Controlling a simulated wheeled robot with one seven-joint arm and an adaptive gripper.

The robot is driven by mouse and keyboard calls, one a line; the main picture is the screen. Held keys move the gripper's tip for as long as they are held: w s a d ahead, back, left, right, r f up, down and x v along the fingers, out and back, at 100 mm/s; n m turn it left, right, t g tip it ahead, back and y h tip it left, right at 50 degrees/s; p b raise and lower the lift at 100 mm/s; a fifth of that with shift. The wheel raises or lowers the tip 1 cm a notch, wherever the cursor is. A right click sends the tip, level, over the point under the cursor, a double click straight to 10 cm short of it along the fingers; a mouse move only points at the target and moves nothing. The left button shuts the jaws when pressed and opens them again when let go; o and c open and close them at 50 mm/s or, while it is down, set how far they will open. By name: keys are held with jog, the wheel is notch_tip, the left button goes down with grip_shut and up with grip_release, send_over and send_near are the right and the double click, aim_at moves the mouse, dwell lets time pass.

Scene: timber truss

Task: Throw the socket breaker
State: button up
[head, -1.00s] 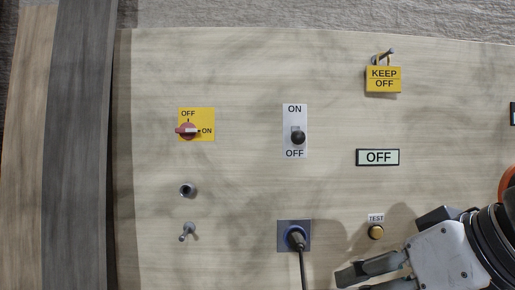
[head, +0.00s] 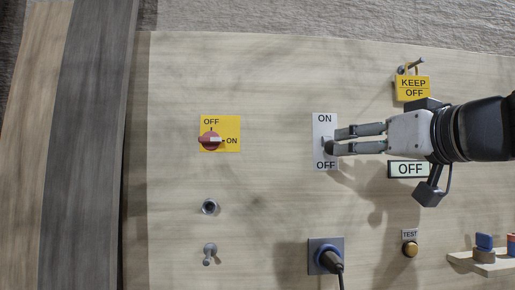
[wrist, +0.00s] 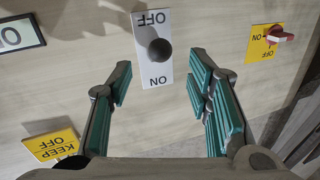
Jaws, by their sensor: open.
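The breaker is a white plate (head: 320,128) marked ON at the top and OFF at the bottom in the head view. Its black knob (wrist: 160,50) sits toward the OFF end. In the head view my gripper (head: 334,141) reaches in from the right, its fingertips over the plate's right side and partly hiding the knob. In the wrist view my gripper (wrist: 160,72) is open, one finger on each side of the plate. The knob lies between and a little beyond the fingertips, with nothing held.
A yellow plate with a red rotary switch (head: 210,141) is left of the breaker. A KEEP OFF padlock (head: 412,89) hangs above my gripper and an OFF sign (head: 405,169) lies behind it. Below are a plugged-in socket (head: 325,256) and a TEST button (head: 410,249).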

aim_at(336, 143)
jog(key=x, duration=0.6)
jog(key=shift+w+a, duration=0.15)
jog(key=shift+w, duration=0.25)
grip_shut()
